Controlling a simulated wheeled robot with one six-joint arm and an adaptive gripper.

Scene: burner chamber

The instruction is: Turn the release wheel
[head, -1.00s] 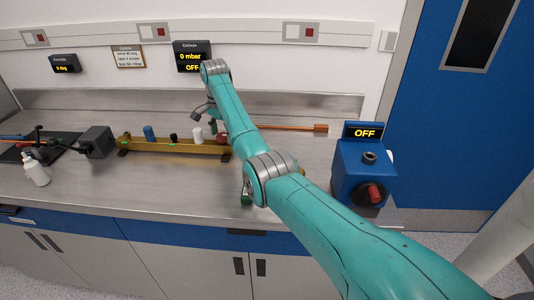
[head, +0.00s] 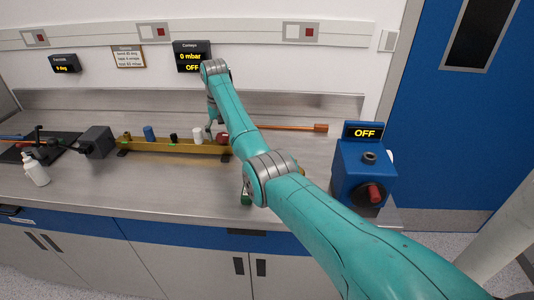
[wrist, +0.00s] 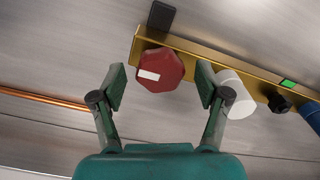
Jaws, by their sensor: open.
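The release wheel looks to be the red faceted knob with a white mark (wrist: 160,70), near the end of the brass rail (wrist: 205,54) in the wrist view. In the head view the red knob (head: 222,138) sits at the rail's right end, partly behind my arm. My gripper (wrist: 160,88) is open, with one finger on each side of the red knob in the picture. I cannot tell how far the fingertips are above it. The right finger is close to a white cylinder (wrist: 235,94).
A black knob (wrist: 279,103) and a blue cylinder (wrist: 311,115) stand further along the rail. A copper rod (head: 290,127) lies behind. A blue box (head: 360,170) with an OFF display stands at the bench's right end. The front of the bench is largely clear.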

